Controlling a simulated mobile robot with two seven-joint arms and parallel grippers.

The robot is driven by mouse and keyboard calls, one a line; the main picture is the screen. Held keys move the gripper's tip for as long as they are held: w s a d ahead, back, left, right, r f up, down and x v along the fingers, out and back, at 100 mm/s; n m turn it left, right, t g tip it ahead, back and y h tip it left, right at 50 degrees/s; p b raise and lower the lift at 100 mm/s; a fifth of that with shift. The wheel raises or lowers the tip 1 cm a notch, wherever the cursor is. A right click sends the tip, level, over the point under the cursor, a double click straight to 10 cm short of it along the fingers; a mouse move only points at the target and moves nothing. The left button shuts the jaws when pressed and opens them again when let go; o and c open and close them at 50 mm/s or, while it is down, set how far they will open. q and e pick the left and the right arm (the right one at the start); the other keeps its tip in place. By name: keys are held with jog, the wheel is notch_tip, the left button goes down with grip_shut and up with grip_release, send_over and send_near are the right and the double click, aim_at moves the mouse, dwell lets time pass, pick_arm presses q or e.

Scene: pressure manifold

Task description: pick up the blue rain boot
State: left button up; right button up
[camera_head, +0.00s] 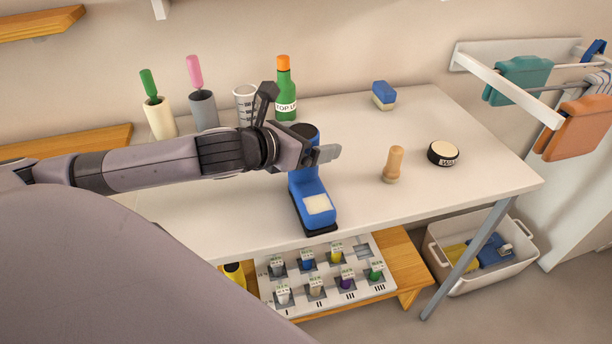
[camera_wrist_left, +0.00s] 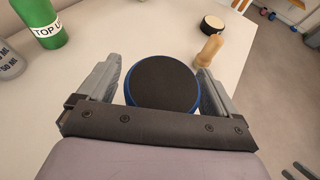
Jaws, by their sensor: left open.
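The blue rain boot (camera_head: 308,184) stands upright on the white table, with a dark sole and a pale patch on its toe. My left gripper (camera_head: 322,154) is at the top of the boot's shaft and hides part of it. In the left wrist view the boot's round dark top with a blue rim (camera_wrist_left: 162,84) lies between the two spread fingers of the left gripper (camera_wrist_left: 160,78). The fingers are open, one on each side; I cannot tell whether they touch it.
A green bottle (camera_head: 285,92) and a measuring cup (camera_head: 245,104) stand behind my left arm. A wooden peg-shaped object (camera_head: 393,164), a round black tin (camera_head: 443,153) and a blue sponge-like block (camera_head: 383,95) are to the right. The table's right side has free room.

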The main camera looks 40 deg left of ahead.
pick_arm(q)
jog(key=c, duration=1.7)
jog(key=shift+o, duration=0.2)
jog(key=shift+r, duration=0.1)
